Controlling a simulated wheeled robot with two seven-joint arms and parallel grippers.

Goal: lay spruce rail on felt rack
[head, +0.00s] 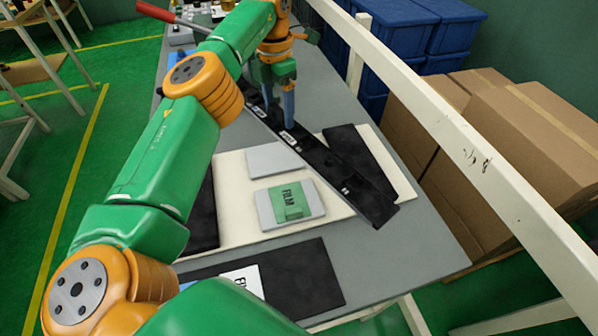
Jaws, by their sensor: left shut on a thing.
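A long black rail (325,160) with several small pale-marked clips along it runs diagonally over the table, from the upper left to the lower right. My left gripper (280,108) points down with blue fingers and is shut on the rail near its far end. The rail's near end reaches past the edge of a cream board (240,170). Dark felt-like pads lie on the board, one at the right (345,140) and one at the left (204,215). I cannot tell for sure which part is the felt rack, or whether the rail touches the board. My right gripper is out of view.
A grey block with a green FILM label (291,199) and a plain grey block (272,159) sit on the board. A dark mat (310,280) with a white card (246,279) lies nearer. A cream bar (450,120) runs along the right; cardboard boxes (540,130) stand beyond.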

